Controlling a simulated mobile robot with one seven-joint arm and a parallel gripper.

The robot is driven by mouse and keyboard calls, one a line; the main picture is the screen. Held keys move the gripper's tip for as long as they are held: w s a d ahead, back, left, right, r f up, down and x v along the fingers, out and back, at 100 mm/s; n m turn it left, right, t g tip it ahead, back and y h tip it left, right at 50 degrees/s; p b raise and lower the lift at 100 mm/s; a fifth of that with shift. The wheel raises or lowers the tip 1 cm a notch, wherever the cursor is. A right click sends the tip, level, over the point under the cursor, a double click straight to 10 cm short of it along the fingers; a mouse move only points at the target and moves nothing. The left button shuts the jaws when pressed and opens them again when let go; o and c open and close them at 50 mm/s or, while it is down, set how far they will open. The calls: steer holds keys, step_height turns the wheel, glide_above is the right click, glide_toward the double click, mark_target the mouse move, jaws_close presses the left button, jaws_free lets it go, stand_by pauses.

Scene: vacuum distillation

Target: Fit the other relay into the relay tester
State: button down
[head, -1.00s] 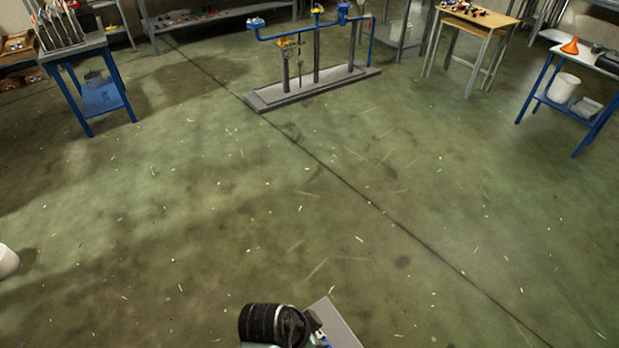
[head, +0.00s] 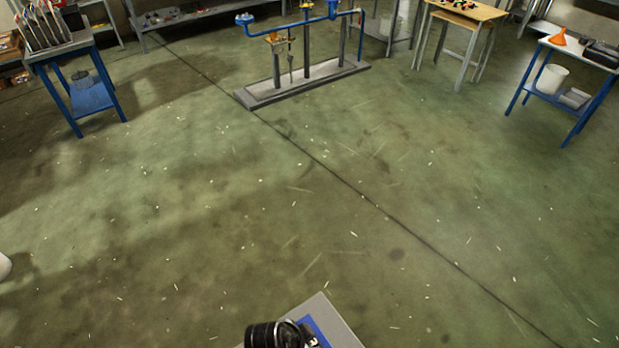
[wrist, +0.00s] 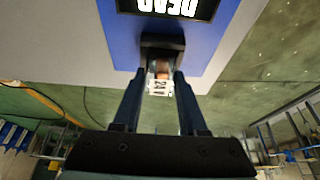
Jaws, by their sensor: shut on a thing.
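The relay tester (wrist: 207,45) is a blue panel on a grey bench top, in the wrist view. Its dark display (wrist: 180,8) reads DEAD, upside down in this view. Below the display is a black socket (wrist: 162,42). My gripper (wrist: 159,78) is shut on a small relay (wrist: 160,88) with a white label reading 24 V. The relay is right at the socket's mouth; I cannot tell whether it is seated. In the head view, part of the blue tester (head: 319,328) shows at the bottom edge beside my black wrist; the relay is hidden there.
The grey bench top (head: 340,322) shows at the bottom of the head view, with open green floor (head: 200,210) beyond. Farther off stand a blue pipe rack (head: 305,85), a blue-legged table (head: 75,80), a wooden table (head: 465,12) and a table with an orange funnel (head: 559,37).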

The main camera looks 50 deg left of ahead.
steer(key=shift+f, duration=0.1)
steer(key=shift+c, duration=2.2)
jaws_free()
steer(key=shift+r, duration=0.2)
steer(key=v, duration=1.2)
steer(key=shift+w, duration=0.15)
